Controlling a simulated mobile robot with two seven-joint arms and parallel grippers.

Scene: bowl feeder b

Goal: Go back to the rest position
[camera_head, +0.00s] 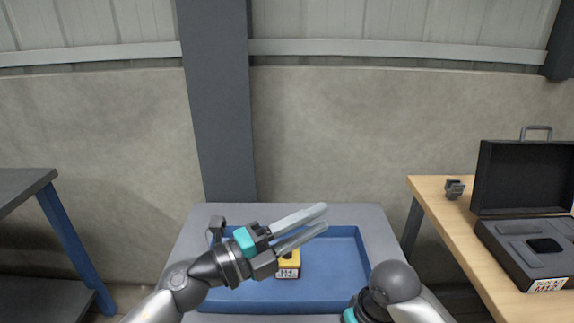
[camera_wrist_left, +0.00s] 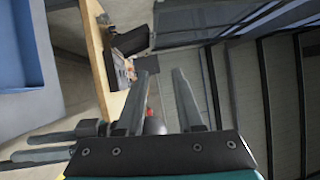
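My left gripper (camera_head: 324,218) is in the middle of the head view, in front of the blue tray and pointing right. Its two long grey fingers are apart with nothing between them. They also show apart and empty in the left wrist view (camera_wrist_left: 165,75). My right arm (camera_head: 395,282) shows at the lower right of the head view. Its gripper is cut off by the bottom edge there. Grey fingers at the left of the wrist view, probably my right gripper (camera_wrist_left: 50,145), look apart, with nothing seen between them.
A blue tray (camera_head: 345,272) on a grey table (camera_head: 380,240) holds a yellow box (camera_head: 289,266), partly hidden by my left gripper. A wooden table (camera_head: 440,215) at the right bears an open black case (camera_head: 525,180) and a small dark part (camera_head: 454,189). A dark table (camera_head: 25,185) stands left.

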